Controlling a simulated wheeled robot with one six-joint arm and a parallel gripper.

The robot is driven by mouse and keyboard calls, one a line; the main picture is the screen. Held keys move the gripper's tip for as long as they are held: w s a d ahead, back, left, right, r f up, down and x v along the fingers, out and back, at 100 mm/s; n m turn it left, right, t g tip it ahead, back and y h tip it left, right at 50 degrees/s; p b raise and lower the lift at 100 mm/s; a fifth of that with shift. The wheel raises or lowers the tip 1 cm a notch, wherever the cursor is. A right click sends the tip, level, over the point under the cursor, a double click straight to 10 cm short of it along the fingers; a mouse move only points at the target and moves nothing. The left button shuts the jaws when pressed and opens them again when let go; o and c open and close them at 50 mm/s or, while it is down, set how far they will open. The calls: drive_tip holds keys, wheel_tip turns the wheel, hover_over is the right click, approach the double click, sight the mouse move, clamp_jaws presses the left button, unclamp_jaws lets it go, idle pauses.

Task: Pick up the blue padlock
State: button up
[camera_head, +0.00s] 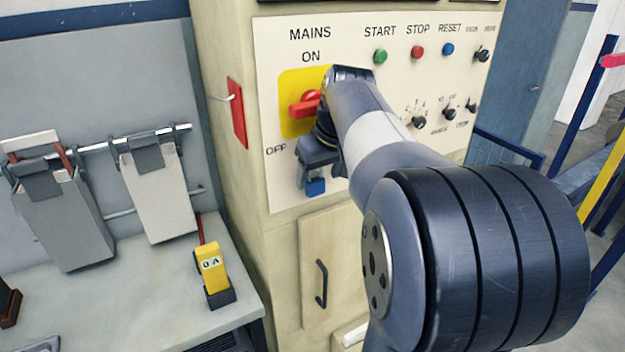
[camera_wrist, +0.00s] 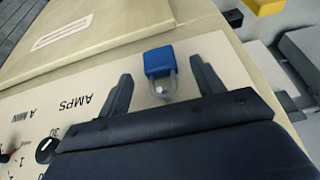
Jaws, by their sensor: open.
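The blue padlock (camera_head: 316,187) hangs on the cream control panel, below the red mains switch (camera_head: 306,104) on its yellow plate. In the wrist view the blue padlock (camera_wrist: 159,61) shows its blue body and its grey shackle, which is around a small pale peg. My gripper (camera_head: 318,165) is at the panel just above the padlock body, partly hidden by my arm. In the wrist view my gripper (camera_wrist: 164,80) is open, with one finger on each side of the padlock and a gap to each.
Green, red and blue buttons (camera_head: 418,52) and several black knobs sit on the panel to the right. A red tag (camera_head: 237,113) hangs on the cabinet's left side. A yellow meter (camera_head: 212,270) stands on the bench (camera_head: 130,290) at left. A cabinet handle (camera_head: 321,284) sticks out below.

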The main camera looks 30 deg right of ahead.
sight(315, 180)
drive_tip(key=shift+x, duration=1.45)
drive_tip(key=shift+s, duration=0.1)
drive_tip(key=shift+c, duration=0.4)
drive_tip(key=c, duration=1)
drive_tip(key=shift+r+p, duration=0.4)
